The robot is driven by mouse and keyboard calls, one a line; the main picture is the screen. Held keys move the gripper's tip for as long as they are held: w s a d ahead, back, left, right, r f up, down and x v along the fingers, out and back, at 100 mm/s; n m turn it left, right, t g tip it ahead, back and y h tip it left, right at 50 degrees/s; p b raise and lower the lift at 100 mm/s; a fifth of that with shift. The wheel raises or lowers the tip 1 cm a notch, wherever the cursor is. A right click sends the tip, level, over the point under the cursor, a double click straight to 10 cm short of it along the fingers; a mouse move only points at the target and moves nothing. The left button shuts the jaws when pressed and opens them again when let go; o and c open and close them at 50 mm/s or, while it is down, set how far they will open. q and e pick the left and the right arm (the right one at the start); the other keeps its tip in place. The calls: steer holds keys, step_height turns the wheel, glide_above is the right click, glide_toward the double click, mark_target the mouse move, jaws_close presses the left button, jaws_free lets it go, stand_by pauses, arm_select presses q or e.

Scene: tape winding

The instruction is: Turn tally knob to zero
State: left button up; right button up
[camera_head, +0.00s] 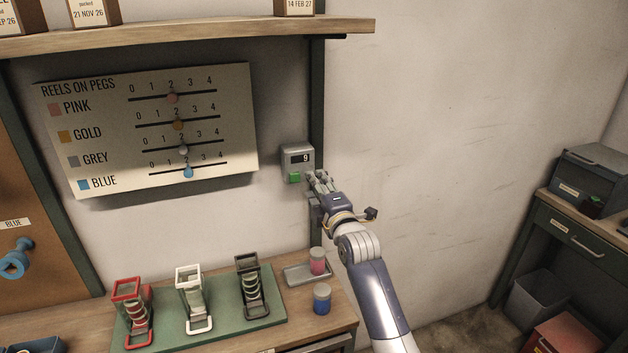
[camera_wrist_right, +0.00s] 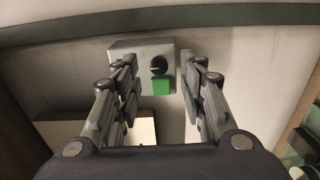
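The grey tally box (camera_head: 298,158) is fixed to the wall by the dark green post. Its display shows 9, and a green button (camera_head: 293,177) is at its lower left. In the right wrist view the box (camera_wrist_right: 140,50) shows a round black knob (camera_wrist_right: 158,65) with a light mark, beside the green button (camera_wrist_right: 160,86). My right gripper (camera_head: 314,178) is at the box's lower right, hiding the knob in the head view. In the wrist view its fingers (camera_wrist_right: 160,76) are spread apart, one on each side of the knob, with nothing between them. My left gripper is not in view.
A board (camera_head: 150,130) with sliders hangs left of the box, under a wooden shelf (camera_head: 200,36). Below, a green mat (camera_head: 225,325) holds three framed peg stands. A tray (camera_head: 298,278) with a pink reel and a blue reel (camera_head: 322,300) are near my forearm.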

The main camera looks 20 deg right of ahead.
steer(key=shift+w, duration=1.25)
steer(key=shift+a, duration=0.1)
steer(key=shift+c, duration=1.1)
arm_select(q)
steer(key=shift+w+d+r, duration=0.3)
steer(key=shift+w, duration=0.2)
arm_select(e)
jaws_close()
